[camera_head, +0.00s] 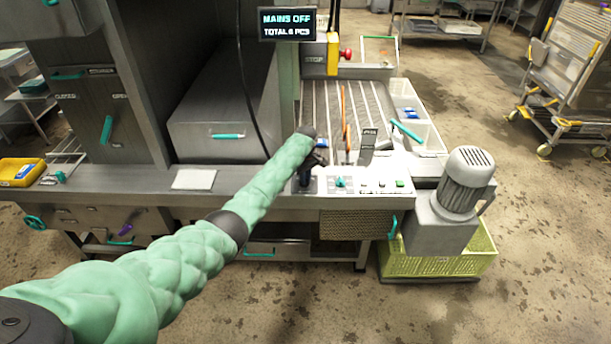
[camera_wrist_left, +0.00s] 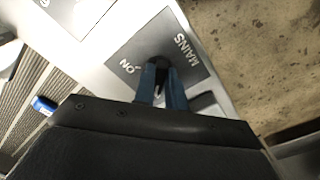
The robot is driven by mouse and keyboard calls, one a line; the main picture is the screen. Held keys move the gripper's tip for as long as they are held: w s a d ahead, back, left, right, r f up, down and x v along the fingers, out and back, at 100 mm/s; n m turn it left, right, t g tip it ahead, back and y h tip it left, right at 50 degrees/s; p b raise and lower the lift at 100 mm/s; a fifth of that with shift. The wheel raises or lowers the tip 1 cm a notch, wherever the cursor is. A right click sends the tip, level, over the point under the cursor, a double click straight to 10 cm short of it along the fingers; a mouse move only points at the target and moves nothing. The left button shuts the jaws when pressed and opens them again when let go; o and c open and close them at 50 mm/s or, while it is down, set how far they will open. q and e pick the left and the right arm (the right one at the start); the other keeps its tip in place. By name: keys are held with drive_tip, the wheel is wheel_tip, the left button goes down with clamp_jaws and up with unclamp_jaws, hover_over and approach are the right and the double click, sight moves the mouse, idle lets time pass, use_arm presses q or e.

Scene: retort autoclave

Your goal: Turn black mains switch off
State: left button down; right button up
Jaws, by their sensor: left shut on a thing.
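My left arm in its green sleeve reaches over the control panel (camera_head: 372,187) in the head view. My left gripper (camera_head: 312,172) is at the panel's left end. In the left wrist view its blue fingers (camera_wrist_left: 162,92) are shut on the black mains switch (camera_wrist_left: 160,68). The switch sits on a dark plate (camera_wrist_left: 190,68) lettered MAINS and ON; the fingers hide much of it. In the head view the arm and gripper mostly cover the switch. The display (camera_head: 287,24) above reads MAINS OFF. My right gripper is not in view.
A teal knob (camera_head: 341,182) and green buttons (camera_head: 400,184) are right of the gripper. An upright orange rod (camera_head: 344,112) and a red stop button (camera_head: 346,54) stand behind. A grey motor (camera_head: 464,180) is at the panel's right. Open floor lies in front.

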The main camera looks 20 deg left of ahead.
use_arm(q)
drive_tip(key=shift+r+n, duration=0.15)
drive_tip(key=shift+n, duration=0.45)
drive_tip(key=shift+w, duration=0.1)
drive_tip(key=c, duration=1.4)
unclamp_jaws()
drive_tip(key=shift+c, duration=0.2)
